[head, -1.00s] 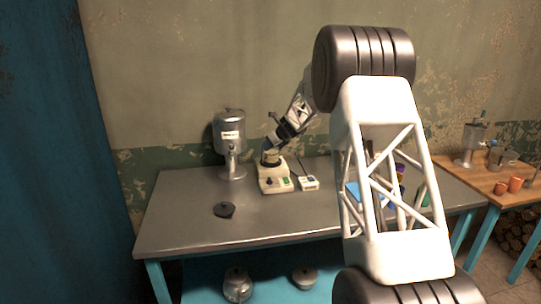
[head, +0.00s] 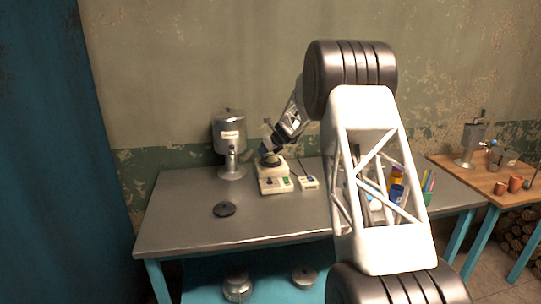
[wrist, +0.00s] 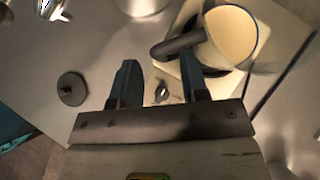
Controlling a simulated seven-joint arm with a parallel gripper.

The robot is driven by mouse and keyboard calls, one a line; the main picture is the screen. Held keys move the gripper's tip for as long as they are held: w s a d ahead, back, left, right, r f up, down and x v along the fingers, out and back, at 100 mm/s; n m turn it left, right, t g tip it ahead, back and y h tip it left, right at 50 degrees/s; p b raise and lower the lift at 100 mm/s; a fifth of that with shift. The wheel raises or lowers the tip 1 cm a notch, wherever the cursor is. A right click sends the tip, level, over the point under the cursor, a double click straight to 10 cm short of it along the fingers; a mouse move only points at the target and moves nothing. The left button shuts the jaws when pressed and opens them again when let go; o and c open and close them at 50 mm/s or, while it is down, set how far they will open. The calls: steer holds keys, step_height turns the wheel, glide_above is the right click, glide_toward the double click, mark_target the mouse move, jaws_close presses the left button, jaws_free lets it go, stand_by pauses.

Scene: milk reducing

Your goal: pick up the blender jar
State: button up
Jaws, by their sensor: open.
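The blender jar (wrist: 231,36) stands in the wrist view with its open top showing a cream-coloured inside. Its dark handle (wrist: 178,45) points left. In the head view the jar (head: 270,159) sits on the white blender base (head: 273,182), partly hidden by my gripper. My gripper (wrist: 158,66) is open and empty, its two fingers apart. The handle lies just beyond the fingertips in the wrist view, apparently not gripped. In the head view my gripper (head: 268,149) is close above the jar. A black lid (head: 224,209) lies on the table, also seen in the wrist view (wrist: 72,88).
A metal dispenser (head: 229,133) stands left of the blender on the grey table (head: 180,215). A small white device (head: 308,183) lies to the right of the base. Coloured containers (head: 397,185) stand farther right, partly behind my arm. The table's front left is clear.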

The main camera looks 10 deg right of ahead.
steer(key=shift+x, duration=1.3)
steer(key=shift+c, duration=0.3)
jaws_close()
